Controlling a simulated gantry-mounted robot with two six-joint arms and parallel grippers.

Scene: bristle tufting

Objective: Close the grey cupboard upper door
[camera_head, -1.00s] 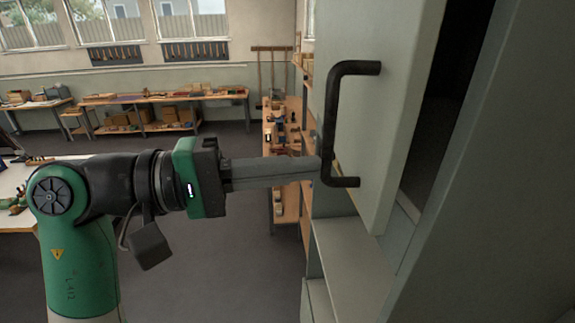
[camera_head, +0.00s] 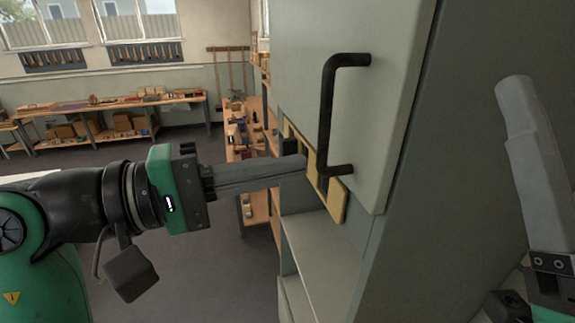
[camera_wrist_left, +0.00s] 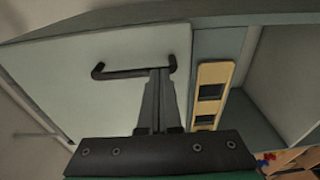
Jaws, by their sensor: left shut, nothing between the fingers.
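The upper door (camera_head: 385,130) of the grey cupboard lies against the cupboard front; no dark gap shows along its right edge, but I cannot tell if it is fully flush.
Open shelves (camera_head: 320,250) lie below the door. A long workbench (camera_head: 110,105) stands far back; floor between is clear.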

